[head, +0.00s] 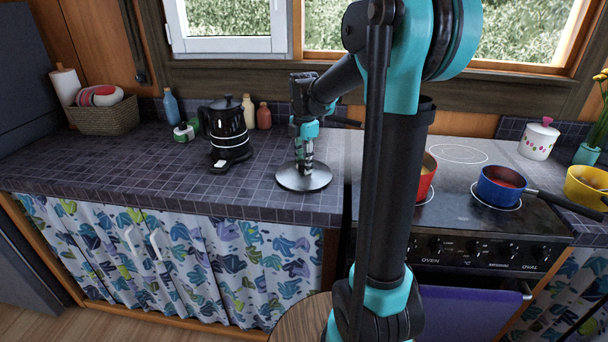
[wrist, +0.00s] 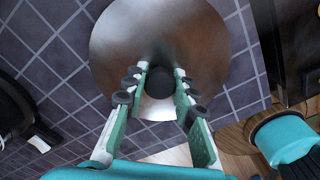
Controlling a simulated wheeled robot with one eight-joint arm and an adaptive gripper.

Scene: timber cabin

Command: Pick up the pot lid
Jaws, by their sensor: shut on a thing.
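The pot lid (head: 304,181) is a round metal disc over the tiled counter, left of the stove. In the wrist view the lid (wrist: 115,45) fills the upper middle, with its dark round knob (wrist: 160,82) between the finger ends. My gripper (head: 306,160) is above the lid, pointing down, with its fingers shut on the knob. In the wrist view my gripper (wrist: 160,85) has one finger on each side of the knob. I cannot tell whether the lid touches the counter.
A black kettle (head: 227,130) stands left of the lid. A red pot (head: 426,180) and a blue pot (head: 500,186) are on the stove (head: 455,205) to the right. Bottles stand at the back wall. The counter (head: 120,172) is clear at the front left.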

